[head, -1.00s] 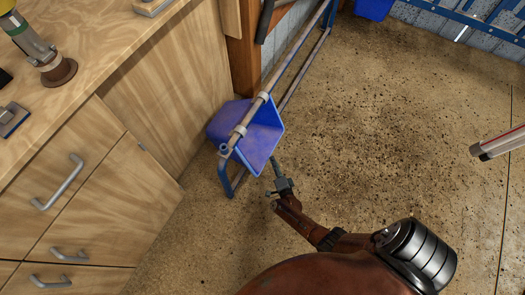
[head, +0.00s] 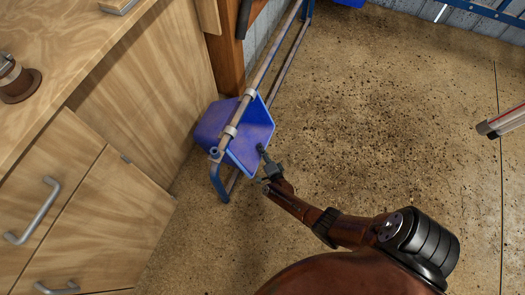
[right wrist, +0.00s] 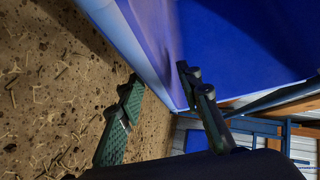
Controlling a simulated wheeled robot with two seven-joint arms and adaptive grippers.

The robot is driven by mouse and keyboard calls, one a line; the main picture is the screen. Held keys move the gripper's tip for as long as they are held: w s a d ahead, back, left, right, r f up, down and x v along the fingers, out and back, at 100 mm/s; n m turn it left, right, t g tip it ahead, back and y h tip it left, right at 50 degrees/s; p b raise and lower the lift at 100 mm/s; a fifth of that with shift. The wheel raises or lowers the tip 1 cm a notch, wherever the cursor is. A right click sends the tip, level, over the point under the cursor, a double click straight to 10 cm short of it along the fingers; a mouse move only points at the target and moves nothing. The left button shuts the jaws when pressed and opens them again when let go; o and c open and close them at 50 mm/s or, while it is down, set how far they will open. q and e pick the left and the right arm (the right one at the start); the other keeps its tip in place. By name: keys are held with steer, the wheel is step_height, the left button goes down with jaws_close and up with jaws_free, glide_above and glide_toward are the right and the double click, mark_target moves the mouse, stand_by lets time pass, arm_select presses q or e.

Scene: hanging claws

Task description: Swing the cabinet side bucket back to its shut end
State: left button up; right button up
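The blue side bucket (head: 254,133) hangs on a grey rail (head: 262,72) beside the wooden cabinet (head: 147,95), its open face tilted toward the floor on the right. My right gripper (head: 262,152) is at the lower right rim of the bucket. In the right wrist view the two fingers of the right gripper (right wrist: 158,76) are apart. One finger is over the floor outside the bucket's pale rim, the other in front of its blue inside (right wrist: 245,45). I cannot tell whether either finger touches the bucket. My left gripper is not in view.
Cabinet drawers with metal handles (head: 37,212) are at the left. A blue rail foot (head: 219,184) stands below the bucket. A wooden post (head: 229,55) is behind the rail. The speckled floor (head: 390,110) to the right is mostly clear.

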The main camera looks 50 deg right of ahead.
steer(key=shift+c, duration=0.5)
steer(key=shift+s, duration=0.1)
jaws_close()
steer(key=shift+s, duration=0.15)
